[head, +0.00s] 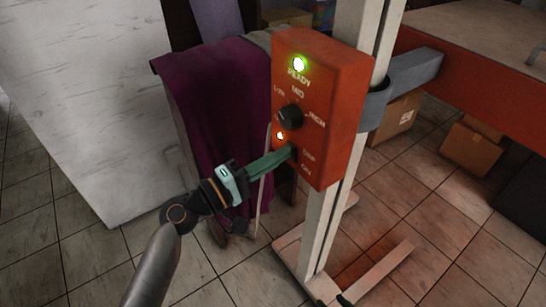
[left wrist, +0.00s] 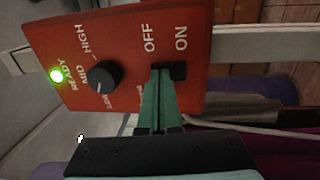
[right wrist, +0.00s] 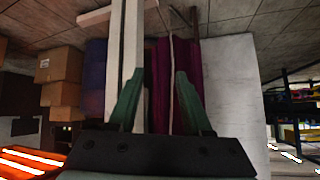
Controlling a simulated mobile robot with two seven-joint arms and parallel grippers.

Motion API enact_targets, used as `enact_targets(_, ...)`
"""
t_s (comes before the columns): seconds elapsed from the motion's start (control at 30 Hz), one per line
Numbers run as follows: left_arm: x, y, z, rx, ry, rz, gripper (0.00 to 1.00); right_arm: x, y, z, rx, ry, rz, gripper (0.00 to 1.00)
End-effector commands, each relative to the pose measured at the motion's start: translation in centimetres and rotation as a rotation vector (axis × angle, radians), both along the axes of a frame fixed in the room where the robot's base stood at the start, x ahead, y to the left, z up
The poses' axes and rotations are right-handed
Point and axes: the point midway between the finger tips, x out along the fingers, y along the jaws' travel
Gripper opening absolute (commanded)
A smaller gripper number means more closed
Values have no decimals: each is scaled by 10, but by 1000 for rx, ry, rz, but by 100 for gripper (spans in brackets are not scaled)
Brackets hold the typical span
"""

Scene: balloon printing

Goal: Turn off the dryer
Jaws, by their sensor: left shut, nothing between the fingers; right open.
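The dryer's red control box (head: 322,105) is fixed on a white post. Its green READY light (head: 299,64) is lit, and a small orange light (head: 280,135) glows lower down. A black knob (head: 290,116) sits between them; it also shows in the left wrist view (left wrist: 104,76). My left gripper (head: 288,153) is shut, its green fingertips at the black switch (left wrist: 178,71) beside the OFF and ON labels. The fingertips hide part of the switch, and its position cannot be told. My right gripper (right wrist: 158,88) is open and empty in the right wrist view.
A white post (head: 330,220) with a floor base stands under the box. A purple cloth (head: 215,110) hangs just behind my left gripper. A white panel (head: 75,90) stands at the left. Cardboard boxes (head: 470,147) lie on the tiled floor at the right.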

Motion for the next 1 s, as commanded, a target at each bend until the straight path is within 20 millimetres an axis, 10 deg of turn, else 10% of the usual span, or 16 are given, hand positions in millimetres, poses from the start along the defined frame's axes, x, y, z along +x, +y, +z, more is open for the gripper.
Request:
enact_targets(0.5,5,-7,14,82,59,-1,0,-1,-10,44,-9,-24,-19,50)
enact_targets(1.0,7,-11,10,115,82,0,0,-17,-29,33,-35,6,-52,50)
